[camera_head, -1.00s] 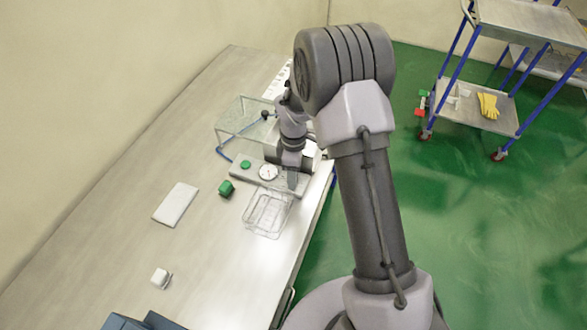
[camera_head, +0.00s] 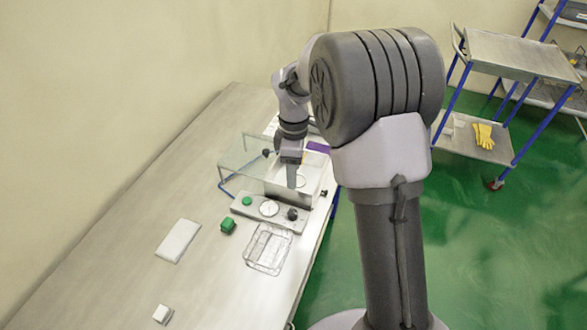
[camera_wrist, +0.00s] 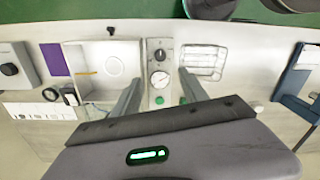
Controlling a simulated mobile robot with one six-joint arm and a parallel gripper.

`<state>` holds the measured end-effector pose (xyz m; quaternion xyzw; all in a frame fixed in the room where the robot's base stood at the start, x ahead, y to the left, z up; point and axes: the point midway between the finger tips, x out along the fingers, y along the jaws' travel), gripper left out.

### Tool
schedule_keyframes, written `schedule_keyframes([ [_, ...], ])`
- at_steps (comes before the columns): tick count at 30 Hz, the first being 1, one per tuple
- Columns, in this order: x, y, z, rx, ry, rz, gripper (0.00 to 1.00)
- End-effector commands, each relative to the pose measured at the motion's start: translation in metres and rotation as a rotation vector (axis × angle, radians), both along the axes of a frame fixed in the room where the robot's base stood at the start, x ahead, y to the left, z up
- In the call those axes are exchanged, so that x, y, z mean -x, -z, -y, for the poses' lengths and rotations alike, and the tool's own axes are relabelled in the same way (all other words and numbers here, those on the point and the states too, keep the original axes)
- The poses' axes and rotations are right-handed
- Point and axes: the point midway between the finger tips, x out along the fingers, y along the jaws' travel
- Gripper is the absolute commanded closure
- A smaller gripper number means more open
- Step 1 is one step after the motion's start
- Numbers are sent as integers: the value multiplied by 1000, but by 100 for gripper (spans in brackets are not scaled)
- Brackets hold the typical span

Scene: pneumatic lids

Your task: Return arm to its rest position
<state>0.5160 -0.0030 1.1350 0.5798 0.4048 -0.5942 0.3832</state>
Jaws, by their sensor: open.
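My gripper (camera_head: 291,182) is raised above the bench, in front of the clear-walled box and over the control panel's far side. In the wrist view my gripper (camera_wrist: 160,92) has its two fingers spread wide with nothing between them. The control panel (camera_head: 240,209) carries a green button (camera_head: 247,201), a round white gauge (camera_head: 268,208) and a black knob (camera_head: 292,214). In the wrist view the gauge (camera_wrist: 160,80) shows between the fingers, with the knob (camera_wrist: 160,56) above it. My arm hides part of the box.
The clear box (camera_head: 240,152) stands behind the panel. A blue-legged cart (camera_head: 500,60) stands on the green floor at right.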

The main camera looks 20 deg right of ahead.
Motion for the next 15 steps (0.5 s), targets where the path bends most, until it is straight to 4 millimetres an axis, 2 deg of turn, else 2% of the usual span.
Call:
schedule_keyframes([
  [5,0,0,0,0,1,0,49],
  [8,8,-9,-2,-7,75,30,49],
  [11,44,-35,-10,-44,326,115,49],
  [13,87,-50,-17,-101,576,183,49],
  [15,133,-54,-24,-177,824,238,49],
])
